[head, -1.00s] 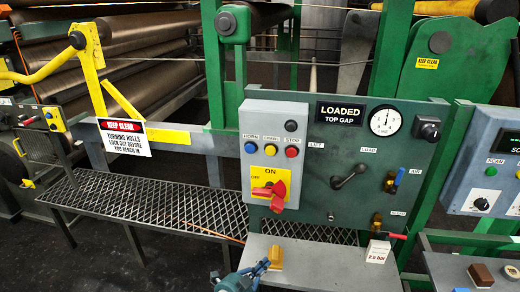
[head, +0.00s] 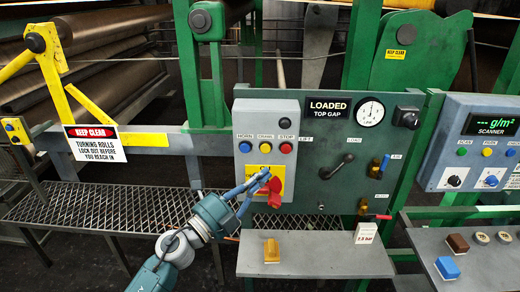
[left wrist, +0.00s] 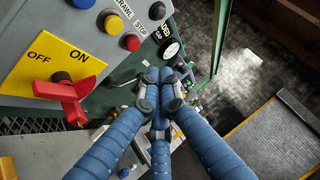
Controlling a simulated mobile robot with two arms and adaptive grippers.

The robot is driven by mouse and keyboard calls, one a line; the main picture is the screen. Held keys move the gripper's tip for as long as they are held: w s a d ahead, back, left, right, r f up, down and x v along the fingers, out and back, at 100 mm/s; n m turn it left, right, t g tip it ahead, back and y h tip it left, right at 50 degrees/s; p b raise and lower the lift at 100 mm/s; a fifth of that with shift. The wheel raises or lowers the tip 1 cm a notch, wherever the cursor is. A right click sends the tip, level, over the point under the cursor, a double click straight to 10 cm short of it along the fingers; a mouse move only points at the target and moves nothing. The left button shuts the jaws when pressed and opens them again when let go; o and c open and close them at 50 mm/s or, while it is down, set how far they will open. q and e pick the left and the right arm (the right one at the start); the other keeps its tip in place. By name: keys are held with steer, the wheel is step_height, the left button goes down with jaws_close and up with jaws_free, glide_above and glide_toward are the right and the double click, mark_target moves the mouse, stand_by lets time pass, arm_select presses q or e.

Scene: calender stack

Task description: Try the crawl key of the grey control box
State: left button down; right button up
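The grey control box (head: 267,115) is on the dark green panel. Its blue horn, yellow crawl (head: 265,148) and red stop (head: 286,148) keys sit in a row above a yellow ON/OFF plate with a red rotary handle (head: 275,198). My left gripper (head: 266,179) is in front of the yellow plate, below the crawl key, its fingers drawn together and empty. It hides part of the plate. In the left wrist view the closed fingertips (left wrist: 165,88) are apart from the keys and the red handle (left wrist: 65,98). My right gripper is out of view.
A grey shelf (head: 320,262) below the panel carries a yellow-brown block (head: 271,250) and a white tag block (head: 368,234). The panel has a black lever (head: 337,167) and gauge (head: 370,111). A scanner console (head: 470,140) stands at right, a mesh step (head: 110,208) at left.

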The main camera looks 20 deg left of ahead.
mark_target(265, 148)
arm_select(q)
steer(key=shift+w+d, duration=0.15)
steer(key=shift+w+a+b, duration=0.4)
steer(key=shift+w+b, duration=0.1)
steer(key=shift+w, duration=0.9)
steer(key=shift+w+a+b, duration=0.45)
steer(key=shift+w+b, duration=0.1)
steer(key=shift+w, duration=0.85)
steer(key=shift+w+a+b, duration=0.4)
steer(key=shift+w+b, duration=0.1)
steer(key=shift+w, duration=0.9)
steer(key=shift+w+a, duration=0.15)
steer(key=shift+w, duration=0.25)
steer(key=shift+w+a+b, duration=0.15)
steer(key=shift+w+b, duration=0.25)
steer(key=shift+w, duration=0.05)
steer(key=shift+s, duration=0.1)
steer(key=shift+s+d+p, duration=0.25)
steer(key=shift+s+p, duration=0.3)
steer(key=shift+s, duration=0.25)
